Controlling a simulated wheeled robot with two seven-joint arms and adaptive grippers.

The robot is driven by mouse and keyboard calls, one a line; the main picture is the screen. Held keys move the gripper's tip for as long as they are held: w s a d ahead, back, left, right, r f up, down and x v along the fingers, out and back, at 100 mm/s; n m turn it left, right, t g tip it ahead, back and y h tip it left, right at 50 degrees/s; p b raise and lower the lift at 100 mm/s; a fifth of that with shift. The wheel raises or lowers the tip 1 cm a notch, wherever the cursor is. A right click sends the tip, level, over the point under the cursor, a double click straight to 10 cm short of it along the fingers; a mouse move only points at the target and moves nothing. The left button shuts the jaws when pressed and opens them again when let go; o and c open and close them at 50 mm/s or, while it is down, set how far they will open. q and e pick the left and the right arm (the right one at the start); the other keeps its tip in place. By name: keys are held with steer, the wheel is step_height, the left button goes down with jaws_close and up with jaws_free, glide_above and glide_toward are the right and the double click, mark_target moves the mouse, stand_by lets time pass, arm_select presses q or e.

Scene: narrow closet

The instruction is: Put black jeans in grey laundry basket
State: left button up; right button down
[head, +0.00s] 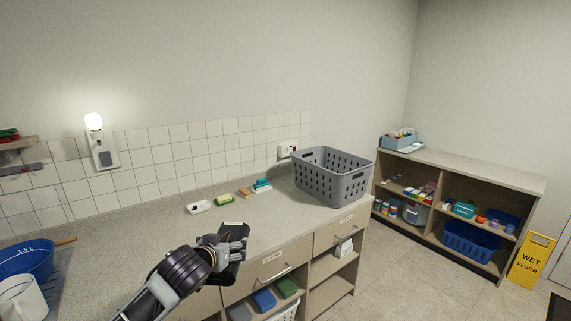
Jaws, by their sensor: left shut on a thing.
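The grey laundry basket (330,178) stands upright on the right end of the counter, with slotted sides and an open top. Its inside floor is hidden. My left gripper (238,240) is at the counter's front edge, left of the basket and nearer to me. It is shut on the black jeans (229,271), which show as a small dark folded piece beneath the fingers, partly hidden by the gripper. The jeans are apart from the basket. My right gripper is not in view.
A white dish (200,207), a sponge (224,200) and small teal items (262,185) lie on the counter (285,218) left of the basket. A yellow wet-floor sign (531,259) stands right.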

arm_select(q)
steer(key=s+a+f, duration=0.2)
steer(key=s+f, duration=0.4)
steer(key=f, duration=0.4)
steer(key=s+a+f+n+y, duration=0.1)
steer(key=s+a+f, duration=0.1)
steer(key=s+f, duration=0.4)
step_height(320, 180, down, 4)
steer(key=shift+a, duration=0.25)
steer(key=shift+r, duration=0.15)
